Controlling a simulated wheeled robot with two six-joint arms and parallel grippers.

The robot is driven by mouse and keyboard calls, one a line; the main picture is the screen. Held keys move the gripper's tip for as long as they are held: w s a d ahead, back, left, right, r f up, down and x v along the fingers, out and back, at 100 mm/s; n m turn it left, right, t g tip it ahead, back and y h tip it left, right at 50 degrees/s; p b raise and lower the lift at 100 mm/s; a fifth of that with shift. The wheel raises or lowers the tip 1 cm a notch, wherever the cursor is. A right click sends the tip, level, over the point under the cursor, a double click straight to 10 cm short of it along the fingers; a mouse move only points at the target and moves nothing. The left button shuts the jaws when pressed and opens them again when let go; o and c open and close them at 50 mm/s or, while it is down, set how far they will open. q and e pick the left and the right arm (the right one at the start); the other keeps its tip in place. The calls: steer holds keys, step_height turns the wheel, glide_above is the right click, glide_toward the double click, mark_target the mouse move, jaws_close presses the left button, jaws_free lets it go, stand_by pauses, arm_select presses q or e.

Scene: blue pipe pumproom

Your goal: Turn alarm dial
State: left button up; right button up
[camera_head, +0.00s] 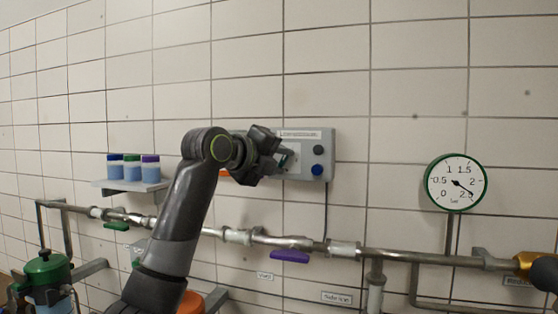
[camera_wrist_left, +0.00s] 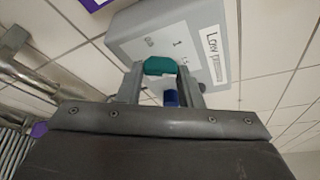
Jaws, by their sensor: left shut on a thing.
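The grey alarm box (camera_head: 322,152) is mounted on the tiled wall, with a label strip along its top. My left gripper (camera_head: 281,161) is at the left part of its front and hides some of it. In the left wrist view, the alarm box (camera_wrist_left: 135,28) shows a label and printed marks. There, a teal dial (camera_wrist_left: 160,66) sits between the two fingertips of my left gripper (camera_wrist_left: 160,77), which is shut on it. My right gripper is not in view.
A dark blue knob (camera_head: 317,170) sits on the box's right side. A pipe (camera_head: 400,255) with a purple lever (camera_head: 290,256) runs below. A round gauge (camera_head: 455,183) is at the right. A shelf (camera_head: 130,187) holds several capped jars at the left.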

arm_select(q)
steer(key=shift+f, duration=0.1)
steer(key=o, duration=1)
steer(key=shift+s+a+b, duration=0.3)
steer(key=shift+s+b, duration=0.05)
steer(key=b+v, duration=0.6)
steer(key=v, duration=1)
steer(key=shift+s, duration=0.25)
steer(key=shift+a, duration=0.1)
